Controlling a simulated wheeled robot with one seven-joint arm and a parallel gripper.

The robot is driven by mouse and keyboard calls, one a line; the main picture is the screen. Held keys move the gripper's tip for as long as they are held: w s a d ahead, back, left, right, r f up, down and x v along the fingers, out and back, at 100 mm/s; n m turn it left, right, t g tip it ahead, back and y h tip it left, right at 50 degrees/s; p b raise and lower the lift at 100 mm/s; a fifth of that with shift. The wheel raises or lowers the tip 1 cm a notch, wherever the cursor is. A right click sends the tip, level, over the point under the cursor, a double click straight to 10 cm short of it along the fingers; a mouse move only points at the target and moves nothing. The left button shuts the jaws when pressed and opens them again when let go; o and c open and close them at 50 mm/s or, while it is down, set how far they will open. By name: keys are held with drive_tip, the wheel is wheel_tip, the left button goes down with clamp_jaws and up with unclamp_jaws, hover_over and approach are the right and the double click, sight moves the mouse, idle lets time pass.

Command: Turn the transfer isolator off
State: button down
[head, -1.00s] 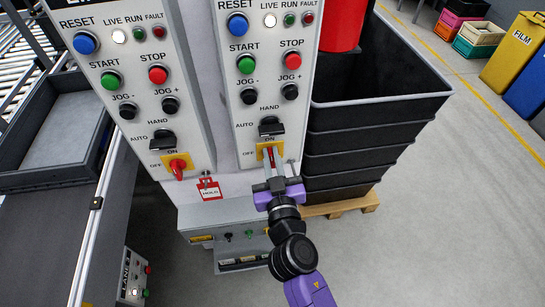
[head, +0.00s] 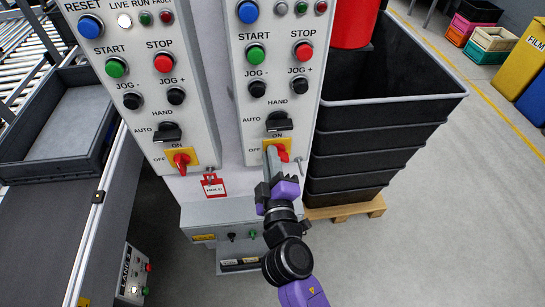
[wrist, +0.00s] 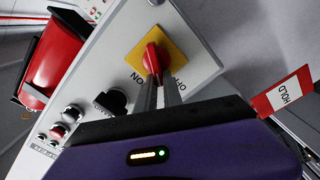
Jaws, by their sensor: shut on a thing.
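Two grey control panels stand side by side in the head view. The right panel (head: 268,60) has a red isolator handle (head: 283,149) on a yellow plate, with ON above and OFF to the left. My gripper (head: 271,155) is shut on this handle, its fingers leaning in the head view. In the wrist view the fingers (wrist: 160,92) pinch the red handle (wrist: 152,58) over the yellow plate (wrist: 172,42); the handle looks tilted between ON and OFF. The left panel has a similar red handle (head: 182,160), untouched. The panels' name labels are cut off, so I cannot tell which is transfer.
A red HOLD tag (head: 213,187) hangs between the panels, close left of my gripper. Black stacked crates (head: 350,150) on a pallet (head: 345,207) stand right. A conveyor (head: 50,220) runs left.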

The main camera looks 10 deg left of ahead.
drive_tip(key=n, duration=0.2)
drive_tip(key=f+n, duration=0.1)
drive_tip(key=n, duration=0.3)
drive_tip(key=shift+a+f, duration=0.15)
drive_tip(key=shift+a, duration=0.1)
drive_tip(key=shift+s, duration=0.1)
idle(0.4)
drive_tip(key=c, duration=1.5)
unclamp_jaws()
drive_tip(key=shift+d, duration=0.1)
drive_tip(key=b+v, duration=0.1)
drive_tip(key=v, duration=0.6)
drive_tip(key=shift+s, duration=0.35)
